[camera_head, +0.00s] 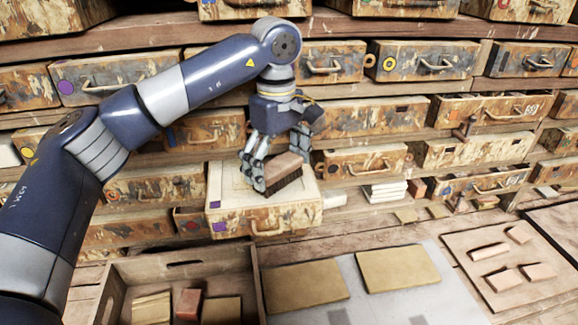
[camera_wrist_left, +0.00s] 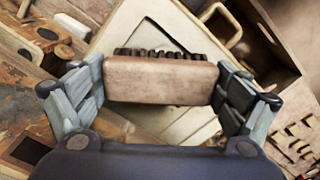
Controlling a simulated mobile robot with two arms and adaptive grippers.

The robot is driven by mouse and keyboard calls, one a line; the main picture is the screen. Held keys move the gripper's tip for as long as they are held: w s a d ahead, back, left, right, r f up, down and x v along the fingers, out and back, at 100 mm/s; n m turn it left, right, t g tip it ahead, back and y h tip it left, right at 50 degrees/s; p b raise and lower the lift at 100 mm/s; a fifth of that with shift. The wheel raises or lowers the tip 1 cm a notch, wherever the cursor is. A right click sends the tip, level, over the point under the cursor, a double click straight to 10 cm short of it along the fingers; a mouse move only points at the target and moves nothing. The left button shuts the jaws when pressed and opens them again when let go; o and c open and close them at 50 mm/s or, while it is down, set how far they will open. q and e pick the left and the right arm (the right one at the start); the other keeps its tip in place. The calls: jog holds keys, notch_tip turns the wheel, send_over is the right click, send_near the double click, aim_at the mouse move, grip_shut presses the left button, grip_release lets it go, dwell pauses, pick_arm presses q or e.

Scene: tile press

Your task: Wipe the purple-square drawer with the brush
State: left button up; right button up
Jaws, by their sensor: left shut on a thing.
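The purple-square drawer (camera_head: 238,222) is pulled out from the shelf in the middle of the head view. It has a worn front with a purple square, a handle and a pale top face. The wrist view shows that pale face (camera_wrist_left: 128,35) with a thin dark angular line on it. My left gripper (camera_head: 264,174) is shut on the brush (camera_head: 284,168), a brown block with dark bristles, over the right part of the drawer. The brush lies between both fingers in the wrist view (camera_wrist_left: 160,78). I cannot tell whether the bristles touch the face. My right gripper is not in view.
More worn drawers with coloured marks fill the shelves, including a purple-circle drawer (camera_head: 110,75) at upper left. Below, a wooden crate (camera_head: 182,262) holds several blocks. Two tan tiles (camera_head: 398,268) lie on a grey sheet. A board (camera_head: 500,245) with pinkish blocks lies at right.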

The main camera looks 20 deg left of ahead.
aim_at(249, 185)
pick_arm(q)
jog(key=shift+s+a+b, duration=0.2)
jog(key=shift+s+a, duration=0.2)
jog(key=shift+a, duration=0.45)
jog(key=shift+s+a+b, duration=0.15)
jog(key=shift+s+a, duration=0.2)
jog(key=shift+a, duration=0.5)
jog(key=shift+s+a+f+b, duration=0.1)
jog(key=shift+s+a+b, duration=0.15)
jog(key=shift+a, duration=0.3)
jog(key=shift+s+a+b, duration=0.2)
jog(key=shift+s+a, duration=0.05)
jog(key=shift+a, duration=0.25)
jog(key=shift+s+a, duration=0.45)
jog(key=shift+a, duration=0.45)
jog(key=shift+s+a, duration=0.4)
jog(key=shift+a, duration=0.45)
jog(key=shift+w, duration=0.45)
jog(key=shift+w+d+p, duration=0.4)
jog(key=shift+d+p, duration=0.05)
jog(key=shift+d, duration=0.4)
jog(key=shift+w+d, duration=0.4)
jog(key=shift+d, duration=0.25)
jog(key=shift+w+d+p, duration=0.25)
jog(key=shift+d+p, duration=0.4)
jog(key=shift+d, duration=0.15)
jog(key=shift+d+r, duration=0.1)
jog(key=shift+r, duration=0.1)
